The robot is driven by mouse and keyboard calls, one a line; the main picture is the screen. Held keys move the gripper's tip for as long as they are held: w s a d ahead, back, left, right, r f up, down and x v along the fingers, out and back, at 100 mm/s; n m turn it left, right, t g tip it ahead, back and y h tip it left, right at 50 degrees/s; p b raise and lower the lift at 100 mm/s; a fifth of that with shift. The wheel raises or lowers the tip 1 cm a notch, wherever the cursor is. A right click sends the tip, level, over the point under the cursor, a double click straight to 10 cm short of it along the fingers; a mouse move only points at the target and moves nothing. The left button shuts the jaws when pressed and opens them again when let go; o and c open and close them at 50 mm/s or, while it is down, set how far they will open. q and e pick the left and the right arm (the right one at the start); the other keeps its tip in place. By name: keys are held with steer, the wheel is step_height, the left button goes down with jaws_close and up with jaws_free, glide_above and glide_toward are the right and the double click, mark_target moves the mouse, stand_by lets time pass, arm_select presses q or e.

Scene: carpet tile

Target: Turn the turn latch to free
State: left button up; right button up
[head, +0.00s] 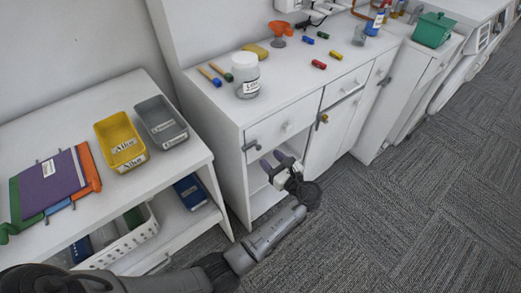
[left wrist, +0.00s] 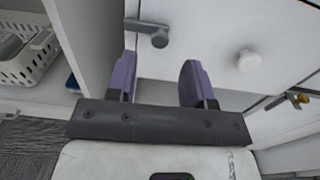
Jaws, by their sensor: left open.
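A dark grey turn latch (head: 250,146) sits at the left front edge of the white cabinet, just below drawer level. In the left wrist view the latch (left wrist: 152,30) lies roughly horizontal, with a rounded end at its right. A second fitting with a brass-coloured part (head: 322,119) is farther right on the cabinet front. My left gripper (head: 272,161) is open, its purple fingers apart and empty, just below and right of the grey latch. In the left wrist view the gripper (left wrist: 157,76) points at the cabinet front, below the latch and not touching it. My right gripper is out of view.
A white drawer knob (head: 286,127) is right of the latch. A low shelf with a yellow bin (head: 121,142), a grey bin (head: 161,123) and a white basket (head: 125,243) stands to the left. A jar (head: 246,76) stands on the cabinet top. Carpet to the right is clear.

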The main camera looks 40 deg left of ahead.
mark_target(260, 148)
arm_select(q)
steer(key=shift+w+a+b, duration=0.1)
steer(key=shift+w+a, duration=0.1)
steer(key=shift+a, duration=0.75)
steer(key=shift+w+a+b, duration=0.1)
steer(key=shift+w+a, duration=0.1)
steer(key=shift+a, duration=0.75)
steer(key=shift+w+a+b, duration=0.1)
steer(key=shift+w+a, duration=0.1)
steer(key=shift+a, duration=0.75)
steer(key=shift+c, duration=0.4)
jaws_close()
